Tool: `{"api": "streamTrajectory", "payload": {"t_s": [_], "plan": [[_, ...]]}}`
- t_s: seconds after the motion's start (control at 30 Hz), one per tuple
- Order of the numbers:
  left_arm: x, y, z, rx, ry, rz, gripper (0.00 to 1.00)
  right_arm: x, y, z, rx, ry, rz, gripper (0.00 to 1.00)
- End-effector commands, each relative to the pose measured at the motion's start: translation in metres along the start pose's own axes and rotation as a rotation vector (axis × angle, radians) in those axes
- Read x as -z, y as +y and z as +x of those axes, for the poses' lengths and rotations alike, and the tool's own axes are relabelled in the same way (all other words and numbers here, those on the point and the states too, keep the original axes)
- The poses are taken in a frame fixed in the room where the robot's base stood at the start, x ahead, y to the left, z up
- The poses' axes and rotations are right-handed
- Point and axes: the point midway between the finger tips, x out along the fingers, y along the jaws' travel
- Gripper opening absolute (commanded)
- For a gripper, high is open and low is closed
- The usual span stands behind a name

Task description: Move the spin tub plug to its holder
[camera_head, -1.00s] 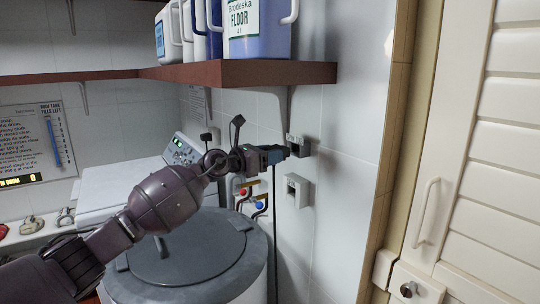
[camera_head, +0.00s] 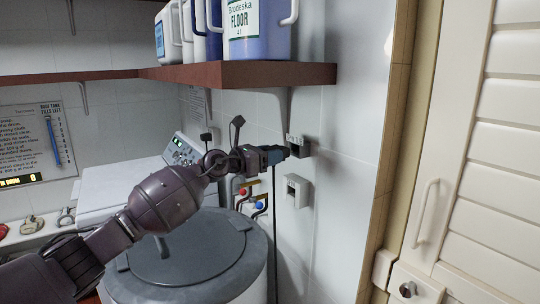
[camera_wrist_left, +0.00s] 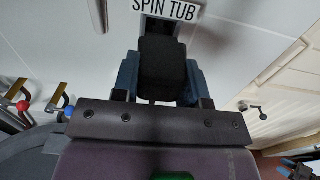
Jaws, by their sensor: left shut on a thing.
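My left gripper (camera_head: 280,154) is shut on a black plug, at the upper wall socket (camera_head: 299,147). In the left wrist view, the black plug (camera_wrist_left: 162,68) sits between the two blue-grey fingers of my left gripper (camera_wrist_left: 161,85). Its front end is up against the fitting under the "SPIN TUB" label (camera_wrist_left: 165,11). I cannot tell whether the plug is inside that fitting or just in front of it. A dark cord (camera_head: 275,215) hangs below the gripper. A second pale wall box (camera_head: 296,191), with a dark recess, is lower down and apart from the gripper.
A red-brown shelf (camera_head: 270,74) with detergent jugs (camera_head: 260,30) is above the arm. A grey round tub lid (camera_head: 190,248) lies below it. Taps with red and blue knobs (camera_head: 259,205) are left of the lower box. A louvred door (camera_head: 480,150) stands at right.

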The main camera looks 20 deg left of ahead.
Motion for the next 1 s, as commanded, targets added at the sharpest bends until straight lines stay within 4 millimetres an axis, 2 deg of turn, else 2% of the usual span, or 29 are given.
{"api": "streamTrajectory", "payload": {"t_s": [0.47, 0.77, 1.0], "plan": [[-0.001, 0.000, 0.000, 0.000, 0.000, 0.000, 0.07, 0.015, 0.000, 0.004, 0.003, 0.027, -0.003, 0.43], [0.000, 0.000, 0.001, 0.000, 0.000, 0.000, 0.07, 0.011, 0.000, 0.003, 0.002, 0.021, -0.003, 0.43], [0.000, 0.000, 0.006, 0.000, -0.001, 0.000, 0.07, 0.001, 0.000, 0.000, 0.000, 0.002, -0.001, 0.43]]}}
